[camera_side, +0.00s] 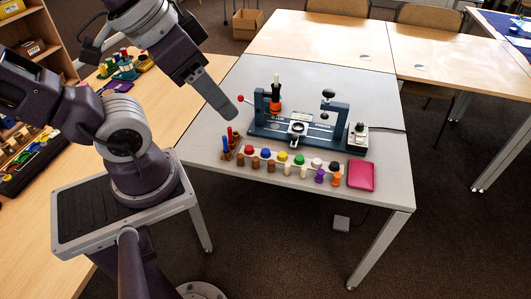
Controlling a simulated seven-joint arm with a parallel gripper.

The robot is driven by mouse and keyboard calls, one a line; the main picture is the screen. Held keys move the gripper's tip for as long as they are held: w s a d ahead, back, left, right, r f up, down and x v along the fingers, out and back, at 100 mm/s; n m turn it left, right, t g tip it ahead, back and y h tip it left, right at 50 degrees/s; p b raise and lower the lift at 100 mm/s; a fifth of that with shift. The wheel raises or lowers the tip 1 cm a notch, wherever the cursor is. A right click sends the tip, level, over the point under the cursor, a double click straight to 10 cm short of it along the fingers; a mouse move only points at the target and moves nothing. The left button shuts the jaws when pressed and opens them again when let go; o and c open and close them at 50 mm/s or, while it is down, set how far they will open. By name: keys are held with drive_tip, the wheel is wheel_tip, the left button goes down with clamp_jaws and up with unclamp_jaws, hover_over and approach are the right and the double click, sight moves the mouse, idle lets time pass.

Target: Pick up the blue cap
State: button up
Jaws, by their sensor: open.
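The blue cap (266,153) sits in a row of coloured caps on a strip near the front of the grey table (395,150). The red cap (249,150) is on its left and the yellow cap (282,156) on its right. My gripper (231,112) is open, up and to the left of the blue cap, and apart from it. Nothing shows between its fingers, though they overlap from this side. The top of the blue cap is in clear view.
Several small brown, cream, purple and orange pegs (271,166) stand in front of the caps. A blue press fixture (300,130) stands behind them. Red and blue pieces (226,146) stand at the left. A pink case (361,176) lies at the right.

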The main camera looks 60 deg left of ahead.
drive_tip(key=shift+w, duration=0.1)
drive_tip(key=n+g, duration=0.6)
drive_tip(key=n, duration=0.9)
hover_over(265, 151)
drive_tip(key=f, duration=3.2)
drive_tip(key=shift+w+d, duration=0.1)
drive_tip(key=shift+w, duration=0.2)
drive_tip(key=f, duration=0.7)
drive_tip(key=shift+s+f, duration=0.2)
drive_tip(key=shift+s, duration=0.05)
clamp_jaws()
